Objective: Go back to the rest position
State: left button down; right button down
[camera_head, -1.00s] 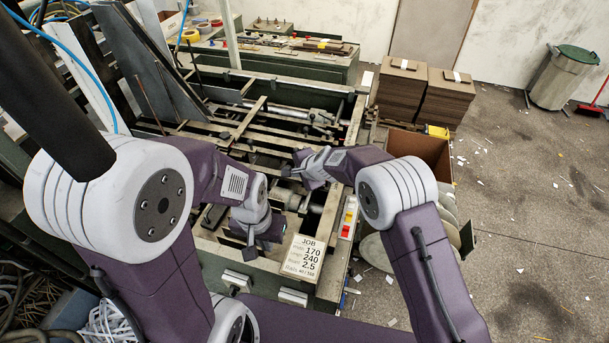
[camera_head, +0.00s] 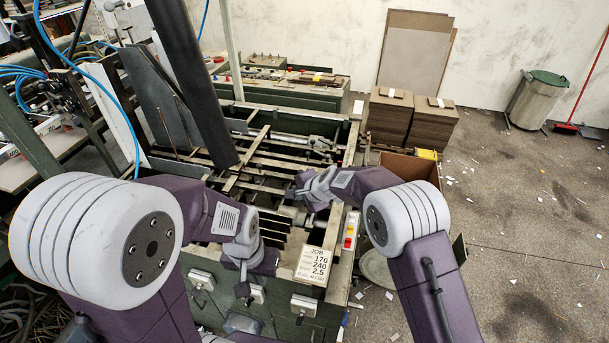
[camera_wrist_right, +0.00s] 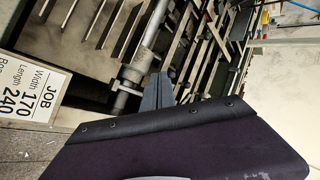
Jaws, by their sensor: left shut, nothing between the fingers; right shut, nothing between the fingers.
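My left gripper (camera_head: 243,290) hangs over the near edge of the feeder machine (camera_head: 313,237) in the head view, pointing down, shut and empty. My right gripper (camera_head: 299,188) is over the right part of the machine's slatted bed, shut and empty. In the right wrist view its closed grey fingers (camera_wrist_right: 157,92) show in front of the metal bars, with nothing between them. Both purple arms are bent with their elbows raised. Whether either gripper touches the machine is hard to tell.
A JOB card (camera_head: 314,264) and a button panel (camera_head: 350,231) are at the machine's near right corner. An open cardboard box (camera_head: 411,168) and board stacks (camera_head: 389,118) stand to its right. A dark tube (camera_head: 193,80) crosses the view. The floor (camera_head: 520,230) at right is mostly free.

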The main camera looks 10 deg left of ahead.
jog(key=w+d+r+m+t+b, duration=0.1)
jog(key=w+d+r+t+b, duration=0.1)
jog(key=w+d+r+b, duration=0.3)
jog(key=s+d+h+b, duration=0.15)
jog(key=s+d, duration=0.35)
jog(key=d, duration=0.8)
jog(key=s+d+f+n+g+h, duration=0.1)
jog(key=s+d+f+n+g, duration=0.1)
jog(key=s, duration=0.7)
jog(key=s+d+f+n+g+h+b, duration=0.1)
jog(key=s+d+f+n, duration=0.3)
jog(key=s, duration=0.6)
jog(key=s+d+f+n+g+h+b, duration=0.1)
jog(key=s+d+f+n+g+h, duration=0.1)
jog(key=s+d+f, duration=0.5)
jog(key=shift+s+d+n+g, duration=0.6)
jog(key=shift+s+n+g, duration=0.3)
jog(key=shift+s, duration=0.35)
jog(key=shift+s+a+r, duration=0.1)
